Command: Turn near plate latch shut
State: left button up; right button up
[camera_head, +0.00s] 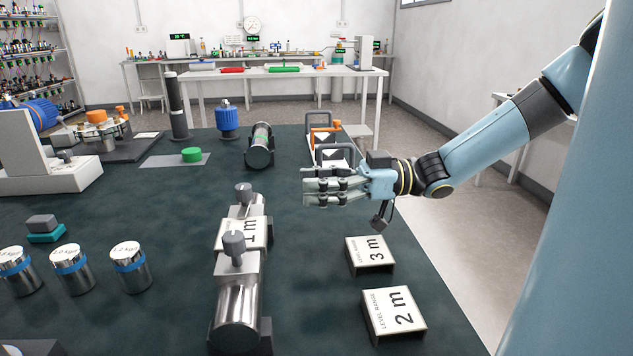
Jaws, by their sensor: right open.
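A long metal transmitter body (237,312) lies on the dark bench, pointing away from me. A white plate marked 1 m (250,234) sits on it between two grey knob latches. The near plate latch (235,246) is at the plate's near end, and the far latch (243,193) is at its far end. I cannot tell from here how far each latch is turned. My right gripper (305,186) is open and empty, above the bench to the right of the far latch and apart from the plate. My left gripper is out of view.
Plates marked 3 m (369,250) and 2 m (397,310) stand at the right bench edge. Several steel weights with blue bands (128,265) stand at the left. A dark cylinder (260,149) and a green button (192,154) are farther back.

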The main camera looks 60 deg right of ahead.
aim_at(243, 186)
jog(key=shift+m+t+h, duration=0.5)
jog(key=shift+m+h, duration=0.1)
jog(key=shift+h, duration=0.2)
jog(key=b+x, duration=0.1)
jog(key=x, duration=0.2)
jog(key=b+x, duration=0.2)
jog(key=x, duration=0.2)
jog(key=a+b+x, duration=0.1)
jog(key=x, duration=0.2)
jog(key=shift+s+a+f, duration=0.15)
jog(key=shift+s+f, duration=0.05)
jog(key=shift+f, duration=0.05)
jog(key=shift+w+a+b, duration=0.2)
jog(key=shift+w+b, duration=0.15)
jog(key=shift+b, duration=0.15)
jog(key=shift+w+a+r, duration=0.25)
jog(key=shift+w, duration=0.1)
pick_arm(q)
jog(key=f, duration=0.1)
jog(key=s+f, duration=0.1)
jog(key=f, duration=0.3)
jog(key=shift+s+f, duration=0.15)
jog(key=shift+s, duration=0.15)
